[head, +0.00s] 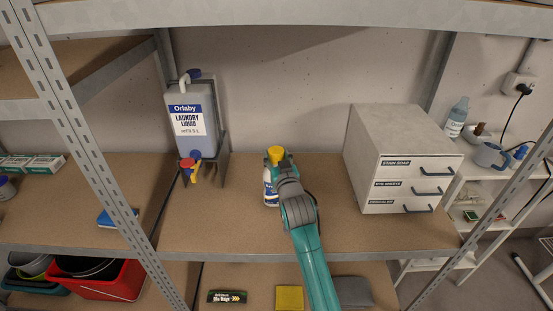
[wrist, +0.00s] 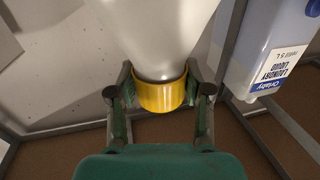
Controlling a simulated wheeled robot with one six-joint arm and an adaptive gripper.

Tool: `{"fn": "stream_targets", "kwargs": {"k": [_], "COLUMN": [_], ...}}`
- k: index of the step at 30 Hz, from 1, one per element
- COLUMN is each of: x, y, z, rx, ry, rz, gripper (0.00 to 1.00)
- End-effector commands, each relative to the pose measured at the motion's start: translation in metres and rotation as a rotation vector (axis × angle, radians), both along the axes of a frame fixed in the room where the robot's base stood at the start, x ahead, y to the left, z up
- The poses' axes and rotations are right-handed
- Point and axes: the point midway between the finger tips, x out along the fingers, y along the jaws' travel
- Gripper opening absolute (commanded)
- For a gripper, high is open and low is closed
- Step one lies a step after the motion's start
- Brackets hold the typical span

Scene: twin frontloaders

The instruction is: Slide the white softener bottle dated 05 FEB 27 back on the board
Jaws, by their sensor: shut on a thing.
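A white bottle with a yellow cap (head: 268,190) stands on the brown board (head: 240,228), between the laundry liquid canister and the drawer box. Its label is mostly hidden behind my gripper, and no date can be read. My gripper (head: 277,165) is at the bottle's upper part, with the arm reaching in from the front. In the wrist view, my gripper (wrist: 160,100) has one finger on each side of the yellow cap (wrist: 161,95) and is shut on the bottle there. The white body (wrist: 160,35) shows beyond the cap.
A grey Orlaby laundry liquid canister (head: 188,145) with a red and blue tap stands left; it also shows in the wrist view (wrist: 265,50). A white drawer box (head: 385,145) stands right. Bare board lies around the bottle, with a wall behind and metal uprights (head: 75,115) at the sides.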

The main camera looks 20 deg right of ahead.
Motion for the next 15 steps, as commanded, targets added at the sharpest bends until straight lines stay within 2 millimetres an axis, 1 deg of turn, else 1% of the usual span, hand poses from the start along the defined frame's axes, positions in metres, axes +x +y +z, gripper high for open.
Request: {"fn": "stream_targets", "kwargs": {"k": [15], "x": [0.02], "y": [-0.007], "z": [-0.001], "rx": [0.001], "ry": [0.002], "rz": [-0.001], "gripper": [0.0]}}
